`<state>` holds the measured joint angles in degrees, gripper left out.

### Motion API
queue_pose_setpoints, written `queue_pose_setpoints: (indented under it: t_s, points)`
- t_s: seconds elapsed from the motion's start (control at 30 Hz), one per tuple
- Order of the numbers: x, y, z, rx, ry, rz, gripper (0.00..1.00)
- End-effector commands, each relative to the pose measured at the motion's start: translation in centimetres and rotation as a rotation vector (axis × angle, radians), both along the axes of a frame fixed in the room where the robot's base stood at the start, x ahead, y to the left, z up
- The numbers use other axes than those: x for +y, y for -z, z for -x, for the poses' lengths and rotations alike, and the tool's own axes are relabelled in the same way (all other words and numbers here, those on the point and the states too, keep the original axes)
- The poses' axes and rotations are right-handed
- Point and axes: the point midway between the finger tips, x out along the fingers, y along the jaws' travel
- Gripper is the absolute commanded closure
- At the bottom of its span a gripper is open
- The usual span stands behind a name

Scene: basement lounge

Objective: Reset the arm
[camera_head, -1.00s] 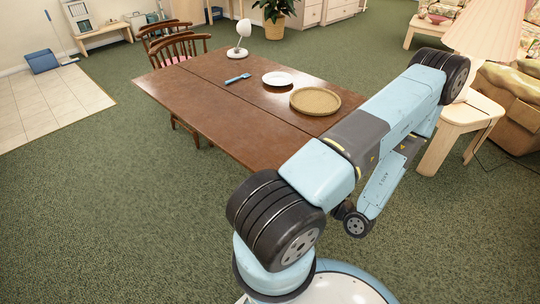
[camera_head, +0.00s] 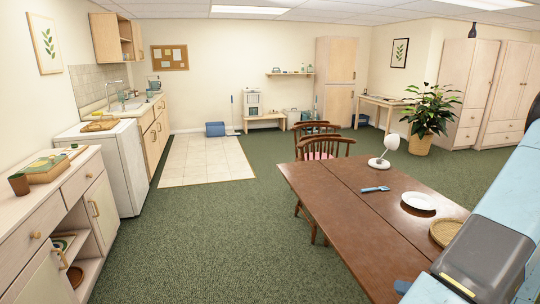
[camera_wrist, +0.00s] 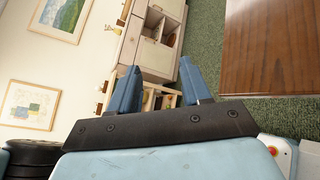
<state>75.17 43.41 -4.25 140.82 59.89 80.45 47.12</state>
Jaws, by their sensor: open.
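My gripper (camera_wrist: 159,66) shows in the wrist view with its two blue fingers spread apart. Nothing is between the fingers, and it holds nothing. In that view the room appears turned on its side, with a drawer cabinet (camera_wrist: 150,48) beyond the fingers and the brown table (camera_wrist: 268,50) at the right. In the head view my light blue arm fills the lower right corner, over the near right part of the table (camera_head: 345,225). The gripper's fingers cannot be made out clearly there.
A sideboard (camera_head: 62,205) lines the left wall. Green carpet between them is clear.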

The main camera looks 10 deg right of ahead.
Motion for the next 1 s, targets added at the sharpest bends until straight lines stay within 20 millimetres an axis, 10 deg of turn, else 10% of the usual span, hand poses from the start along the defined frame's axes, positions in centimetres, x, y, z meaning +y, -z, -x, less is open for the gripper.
queue_pose_setpoints:
  t_s: [1.0]
  points:
    - [13.6, -15.3, -4.9, -0.563, -1.247, 1.033, 0.52]
